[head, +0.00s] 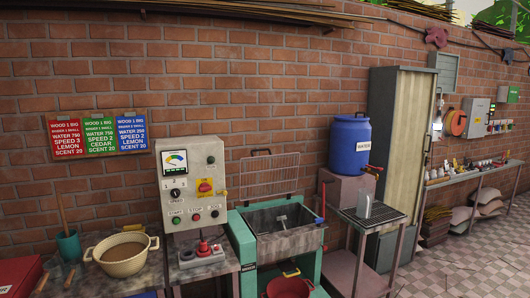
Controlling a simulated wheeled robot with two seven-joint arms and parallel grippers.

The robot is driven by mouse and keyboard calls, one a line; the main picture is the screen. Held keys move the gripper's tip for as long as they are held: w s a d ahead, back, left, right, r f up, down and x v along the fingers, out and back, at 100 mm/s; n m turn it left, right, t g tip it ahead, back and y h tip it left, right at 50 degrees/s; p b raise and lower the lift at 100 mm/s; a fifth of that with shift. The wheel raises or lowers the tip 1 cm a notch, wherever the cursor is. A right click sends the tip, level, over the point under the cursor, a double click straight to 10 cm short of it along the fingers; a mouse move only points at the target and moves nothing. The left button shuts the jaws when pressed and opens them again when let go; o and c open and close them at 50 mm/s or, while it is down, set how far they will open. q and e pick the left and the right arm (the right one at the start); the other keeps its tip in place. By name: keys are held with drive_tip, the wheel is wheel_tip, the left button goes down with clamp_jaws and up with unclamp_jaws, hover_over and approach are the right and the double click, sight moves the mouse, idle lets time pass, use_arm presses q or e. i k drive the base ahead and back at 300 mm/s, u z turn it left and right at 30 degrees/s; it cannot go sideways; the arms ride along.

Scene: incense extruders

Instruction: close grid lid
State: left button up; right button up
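The grid lid (265,181) is a thin wire mesh panel. It stands raised, roughly upright, behind the trough and in front of the brick wall. Below it is the grey metal trough (290,241) of the green-framed mixer (240,238). The trough is open at the top, and a metal mixing part (282,221) shows inside. Neither of my grippers is in the head view.
A grey control box (193,180) stands left of the trough, with a red-topped device (203,249) below it. A beige basin (123,253) is further left. A blue barrel (349,147) and a metal jug (364,205) are to the right. A red bucket (290,286) sits below the trough.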

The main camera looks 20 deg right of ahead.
sight(246, 201)
drive_tip(key=z, duration=0.7)
drive_tip(key=i, duration=0.7)
drive_tip(key=z, duration=0.45)
drive_tip(key=i, duration=1.4)
drive_tip(key=u, duration=0.6)
